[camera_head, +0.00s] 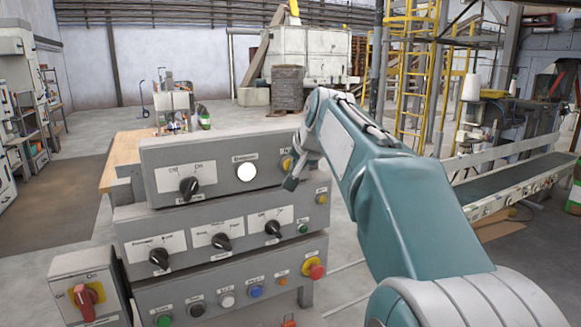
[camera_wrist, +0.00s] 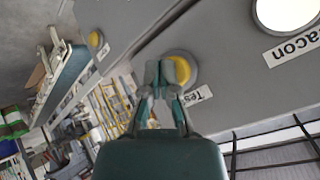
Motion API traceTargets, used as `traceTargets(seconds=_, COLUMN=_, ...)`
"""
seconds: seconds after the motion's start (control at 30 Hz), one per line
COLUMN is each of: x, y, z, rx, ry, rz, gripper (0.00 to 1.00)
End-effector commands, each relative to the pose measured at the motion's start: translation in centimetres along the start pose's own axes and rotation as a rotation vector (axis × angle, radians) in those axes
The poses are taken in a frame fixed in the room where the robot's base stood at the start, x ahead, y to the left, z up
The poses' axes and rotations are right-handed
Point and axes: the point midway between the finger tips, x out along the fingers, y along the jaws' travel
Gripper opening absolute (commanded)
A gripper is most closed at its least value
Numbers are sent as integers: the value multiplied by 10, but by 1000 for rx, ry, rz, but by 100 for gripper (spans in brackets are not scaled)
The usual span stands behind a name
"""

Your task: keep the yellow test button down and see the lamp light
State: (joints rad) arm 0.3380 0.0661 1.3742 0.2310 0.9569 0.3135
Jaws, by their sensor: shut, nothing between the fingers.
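The yellow test button (camera_head: 287,163) is at the right end of the top grey panel, partly hidden by my arm's end. In the wrist view the yellow button (camera_wrist: 183,71) sits in a grey ring beside a label reading "Tes…". My gripper (camera_wrist: 166,72) is shut and empty, its fingertips overlapping the button's face. They look to be at it, but I cannot tell how far it is pressed. The round lamp (camera_head: 247,172), left of the button, is bright, even white and looks lit. In the wrist view the lamp (camera_wrist: 288,10) is cut off above a label ending "acon".
Lower panel rows carry black rotary knobs (camera_head: 221,241), coloured push buttons (camera_head: 256,291) and a red emergency stop (camera_head: 315,268). A red-handled switch box (camera_head: 88,297) stands at the left. A conveyor (camera_head: 515,180) runs at the right. Open floor lies at the left.

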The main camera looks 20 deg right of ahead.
Motion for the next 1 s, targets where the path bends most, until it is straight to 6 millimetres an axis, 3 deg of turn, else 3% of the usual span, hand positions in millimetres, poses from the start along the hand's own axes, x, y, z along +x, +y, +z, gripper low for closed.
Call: traceTargets(seconds=1.0, x=6, y=-4, z=-4, rx=0, ry=0, rz=0, gripper=0)
